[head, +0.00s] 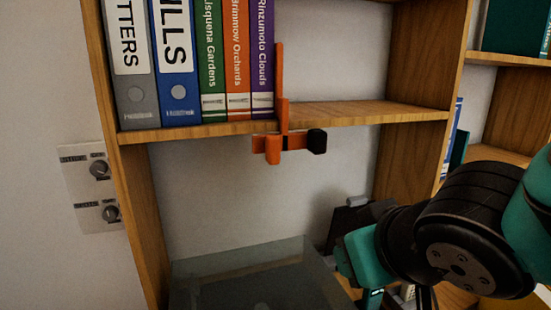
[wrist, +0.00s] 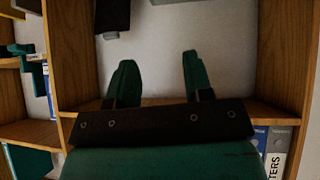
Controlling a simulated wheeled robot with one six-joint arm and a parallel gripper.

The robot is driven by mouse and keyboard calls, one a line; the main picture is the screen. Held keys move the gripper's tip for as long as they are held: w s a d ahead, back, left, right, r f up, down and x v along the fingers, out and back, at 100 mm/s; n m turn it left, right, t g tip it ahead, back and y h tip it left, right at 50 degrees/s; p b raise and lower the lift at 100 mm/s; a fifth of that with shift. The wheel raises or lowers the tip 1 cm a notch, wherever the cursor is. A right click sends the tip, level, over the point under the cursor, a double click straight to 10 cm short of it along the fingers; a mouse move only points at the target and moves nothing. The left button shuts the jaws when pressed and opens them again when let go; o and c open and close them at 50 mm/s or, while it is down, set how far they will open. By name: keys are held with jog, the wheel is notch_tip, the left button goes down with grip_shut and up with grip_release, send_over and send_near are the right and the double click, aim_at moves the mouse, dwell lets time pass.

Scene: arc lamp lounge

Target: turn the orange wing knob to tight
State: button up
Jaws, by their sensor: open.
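The orange wing knob (head: 273,150) is at the underside of the wooden shelf's front edge in the head view. It belongs to an orange bracket (head: 283,112) whose upright part rises beside the purple book. A black block (head: 317,141) sits at the right end of the orange crossbar. The knob is not visible in the wrist view. My gripper (head: 358,262) is below and to the right of the knob, apart from it and partly hidden by my arm. The wrist view shows its two green fingers (wrist: 158,68) spread with nothing between them.
Binders and books (head: 177,60) stand on the shelf (head: 360,112) left of the bracket. A clear box (head: 250,260) and a dark object (head: 350,215) are in the lower bay. A wooden upright (head: 415,130) stands right. Space directly below the knob is free.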

jog(key=a+r+t+y+b, duration=0.2)
jog(key=a+r+t, duration=0.2)
jog(key=r+t, duration=0.1)
jog(key=t+y, duration=0.2)
jog(key=t, duration=0.1)
send_near(276, 139)
jog(key=p+x, duration=1)
jog(key=p, duration=0.1)
jog(key=shift+w+p, duration=0.1)
jog(key=shift+p, duration=0.2)
jog(key=shift+w+a+f, duration=0.1)
jog(key=shift+w+a, duration=0.1)
jog(key=shift+w, duration=0.3)
grip_shut()
